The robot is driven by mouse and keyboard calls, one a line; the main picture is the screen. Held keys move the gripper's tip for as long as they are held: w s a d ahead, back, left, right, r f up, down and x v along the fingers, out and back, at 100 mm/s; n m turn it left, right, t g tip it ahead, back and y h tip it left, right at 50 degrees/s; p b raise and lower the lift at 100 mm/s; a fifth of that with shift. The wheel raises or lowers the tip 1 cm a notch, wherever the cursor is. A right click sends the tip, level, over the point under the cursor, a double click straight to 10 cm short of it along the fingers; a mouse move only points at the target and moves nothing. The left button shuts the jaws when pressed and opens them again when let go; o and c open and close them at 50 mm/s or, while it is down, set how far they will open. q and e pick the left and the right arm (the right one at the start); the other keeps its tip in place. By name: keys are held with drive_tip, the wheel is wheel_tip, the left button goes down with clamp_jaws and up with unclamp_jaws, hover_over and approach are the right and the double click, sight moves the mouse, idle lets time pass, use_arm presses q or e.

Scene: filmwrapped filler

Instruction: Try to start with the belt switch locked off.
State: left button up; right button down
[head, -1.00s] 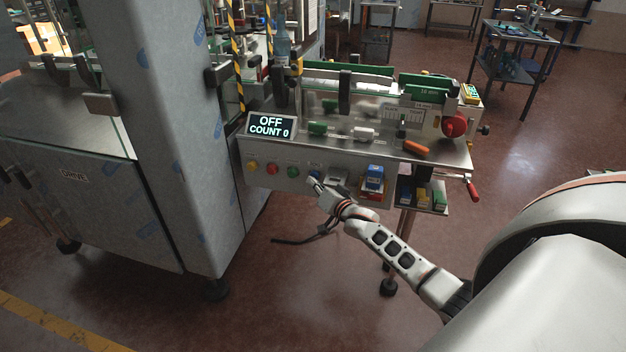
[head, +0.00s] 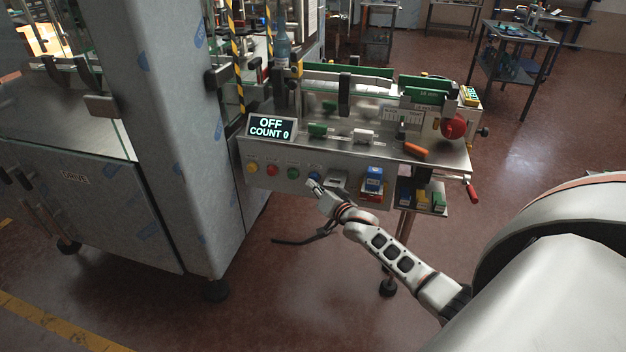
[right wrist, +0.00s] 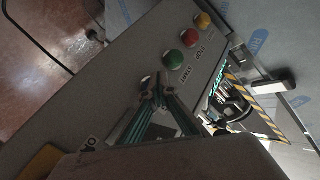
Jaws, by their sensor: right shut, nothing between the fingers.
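The green button (head: 293,173) is labelled START and the red button (head: 272,170) STOP in the right wrist view. The display (head: 271,127) reads OFF, COUNT 0. A blue block (head: 373,178) sits over a yellow and red piece right of the buttons; I cannot tell whether this is the locked belt switch. My left gripper is out of view.
A tall grey machine column (head: 180,130) stands left of the panel. A red-handled crank (head: 471,188) juts from the bench's right end. A small tray (head: 432,208) of coloured blocks hangs below. An orange piece (head: 416,148) lies on the benchtop. Floor in front is mostly clear.

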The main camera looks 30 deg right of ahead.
drive_tip(key=shift+s+a+p, duration=0.3)
drive_tip(key=shift+s+a, duration=0.15)
drive_tip(key=shift+a, duration=0.05)
drive_tip(key=s+a+p, duration=0.3)
drive_tip(key=shift+s+a, duration=0.15)
drive_tip(key=shift+a, duration=0.25)
idle(0.9)
